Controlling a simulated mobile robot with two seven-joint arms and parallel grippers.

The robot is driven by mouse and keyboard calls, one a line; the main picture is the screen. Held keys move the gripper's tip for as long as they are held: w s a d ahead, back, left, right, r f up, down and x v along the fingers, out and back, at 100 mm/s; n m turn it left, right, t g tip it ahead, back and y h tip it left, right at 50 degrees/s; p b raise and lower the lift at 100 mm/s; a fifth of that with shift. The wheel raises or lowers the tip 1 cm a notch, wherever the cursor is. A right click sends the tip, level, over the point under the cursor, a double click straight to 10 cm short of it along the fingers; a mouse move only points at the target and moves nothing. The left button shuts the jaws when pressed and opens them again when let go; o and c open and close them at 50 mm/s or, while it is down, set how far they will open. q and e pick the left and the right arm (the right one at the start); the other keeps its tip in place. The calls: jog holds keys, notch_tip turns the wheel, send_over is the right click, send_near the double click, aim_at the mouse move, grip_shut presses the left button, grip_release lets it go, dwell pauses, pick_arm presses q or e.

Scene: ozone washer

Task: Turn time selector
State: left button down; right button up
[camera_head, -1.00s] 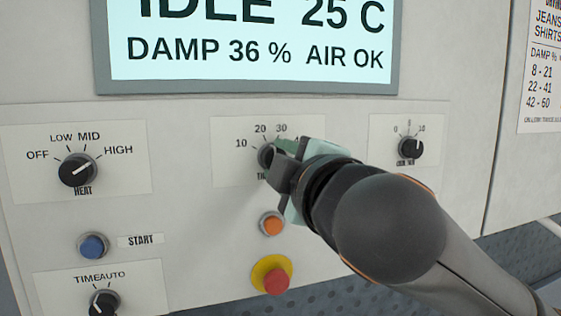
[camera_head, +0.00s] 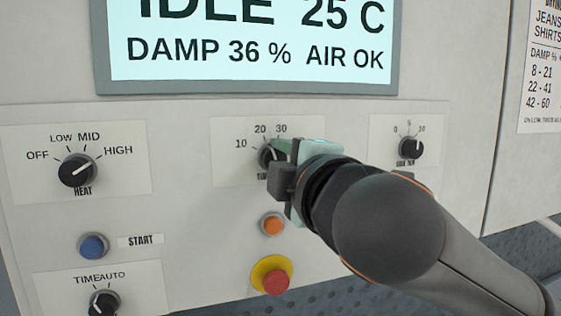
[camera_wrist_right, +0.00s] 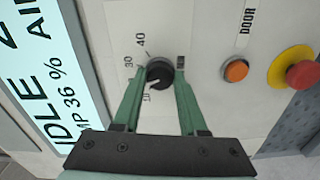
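The time selector (camera_head: 267,155) is a small black round knob on a white plate marked 10, 20, 30 and 40. My right gripper (camera_head: 279,159) is at this knob in the head view and hides its right side and part of its label. In the right wrist view the knob (camera_wrist_right: 160,74) lies between the two green fingertips of my right gripper (camera_wrist_right: 160,72). The fingers are spread, one on each side, with a thin gap at the left finger. The knob's exact setting is hard to read. My left gripper is not in view.
The display (camera_head: 250,45) is above. A heat knob (camera_head: 78,170), blue start button (camera_head: 93,246) and mode knob (camera_head: 103,303) are at left. An orange button (camera_head: 272,224) and red emergency button (camera_head: 275,281) sit close below my gripper. Another knob (camera_head: 411,148) is at right.

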jog(key=o, duration=0.5)
jog(key=shift+c, duration=0.2)
jog(key=shift+s, duration=0.1)
jog(key=b+v, duration=0.3)
jog(key=v, duration=0.9)
jog(key=shift+s, duration=0.2)
